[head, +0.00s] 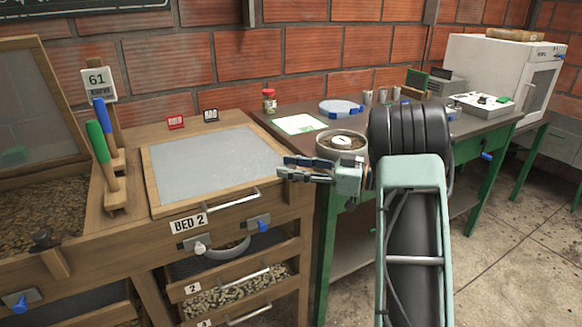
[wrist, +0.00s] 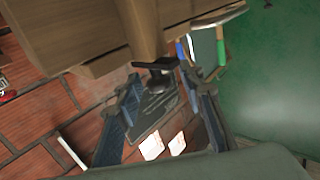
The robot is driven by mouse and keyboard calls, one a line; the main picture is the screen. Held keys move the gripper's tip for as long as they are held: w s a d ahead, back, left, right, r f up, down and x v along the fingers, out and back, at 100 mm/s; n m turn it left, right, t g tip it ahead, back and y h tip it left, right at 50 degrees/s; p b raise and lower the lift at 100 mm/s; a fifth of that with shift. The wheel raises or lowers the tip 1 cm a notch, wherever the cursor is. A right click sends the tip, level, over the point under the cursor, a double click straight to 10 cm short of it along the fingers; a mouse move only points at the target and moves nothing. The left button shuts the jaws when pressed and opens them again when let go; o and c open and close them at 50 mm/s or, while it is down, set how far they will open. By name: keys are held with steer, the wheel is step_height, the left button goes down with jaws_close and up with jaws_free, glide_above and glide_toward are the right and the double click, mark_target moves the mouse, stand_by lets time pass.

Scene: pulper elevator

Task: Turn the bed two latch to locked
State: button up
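The wooden front under the "BED 2" label (head: 187,222) carries a white knob (head: 199,247) on a metal plate. A blue lever (head: 262,225) on another metal plate sits to its right. I cannot tell for certain which is the latch, or its lock state. My gripper (head: 281,167) is open and empty, pointing left, near the right end of the bed two lid in the head view. It is apart from both the knob and the lever. In the wrist view my fingers (wrist: 160,73) are spread, with a dark knob-like part (wrist: 156,65) showing between them.
The bed two lid (head: 212,165) is closed, with a metal bar handle (head: 233,200). Drawers of beans (head: 235,292) are below. Blue and green handled tools (head: 103,150) stand at left. A dark table (head: 290,118) with a round container (head: 341,145) is behind my gripper.

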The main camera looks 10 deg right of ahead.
steer(key=v, duration=1.2)
steer(key=shift+a, duration=0.1)
